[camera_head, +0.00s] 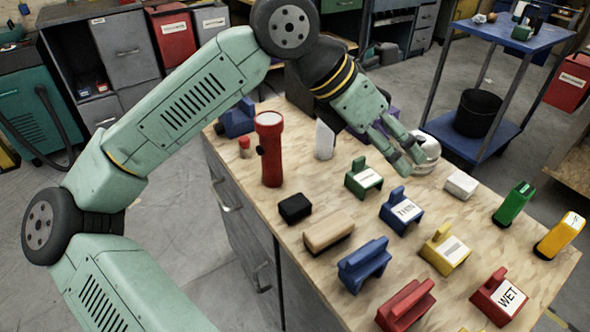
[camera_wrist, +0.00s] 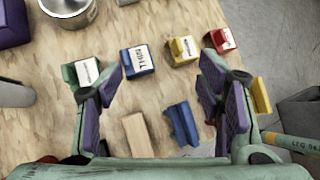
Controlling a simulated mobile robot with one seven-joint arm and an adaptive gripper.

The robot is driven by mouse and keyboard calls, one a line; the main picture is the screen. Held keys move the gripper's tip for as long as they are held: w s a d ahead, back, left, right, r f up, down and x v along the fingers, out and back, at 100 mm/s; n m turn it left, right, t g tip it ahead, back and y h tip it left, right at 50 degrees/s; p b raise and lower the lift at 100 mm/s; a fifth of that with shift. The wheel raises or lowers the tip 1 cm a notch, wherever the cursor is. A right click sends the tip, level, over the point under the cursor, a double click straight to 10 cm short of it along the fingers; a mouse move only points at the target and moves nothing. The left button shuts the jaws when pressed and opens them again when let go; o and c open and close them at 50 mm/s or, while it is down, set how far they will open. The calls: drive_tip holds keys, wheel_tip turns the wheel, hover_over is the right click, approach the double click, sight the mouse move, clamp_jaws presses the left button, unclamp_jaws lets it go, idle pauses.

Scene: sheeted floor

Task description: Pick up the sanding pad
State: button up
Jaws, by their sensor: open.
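My gripper (camera_head: 410,160) is open and empty above the workbench (camera_head: 290,220); its fingers also show wide apart in the wrist view (camera_wrist: 160,90). No piece is clearly marked as the sanding pad. Candidates in the head view are a small black block (camera_head: 295,208), a tan-topped block with a dark underside (camera_head: 328,233) and a white block (camera_head: 461,184). The tan block also lies between and below the fingers in the wrist view (camera_wrist: 136,135). Handled blocks stand around: green (camera_head: 363,178), blue (camera_head: 401,211), yellow (camera_head: 445,250) and red (camera_head: 502,297), with labels.
A red flashlight (camera_head: 270,150) stands upright at the bench's left. A round metal tin (camera_head: 425,152) sits beside the fingertips, partly hidden. Unlabelled-looking blue (camera_head: 364,265) and red (camera_head: 406,305) handled blocks lie near the front. A blue cart (camera_head: 515,35) stands behind.

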drive_tip(key=w+a+f+n+y, duration=0.1)
drive_tip(key=w+a+f+y, duration=0.2)
drive_tip(key=a+f, duration=0.2)
drive_tip(key=n+y+p, duration=0.1)
drive_tip(key=n+y, duration=0.1)
drive_tip(key=y, duration=0.3)
hover_over(293, 204)
drive_tip(key=shift+g, duration=0.3)
drive_tip(key=f, duration=0.8)
drive_tip(key=shift+s+d+f, duration=0.15)
drive_tip(key=shift+s+f, duration=0.2)
drive_tip(key=shift+f, duration=0.05)
drive_tip(key=shift+w+f+p, duration=0.2)
drive_tip(key=shift+f+p, duration=0.2)
drive_tip(key=shift+f, duration=1.15)
drive_tip(key=shift+w+f+p, duration=0.2)
drive_tip(key=shift+f+p, duration=0.2)
drive_tip(key=shift+f, duration=1.1)
drive_tip(key=shift+c, duration=0.2)
drive_tip(key=c, duration=1.1)
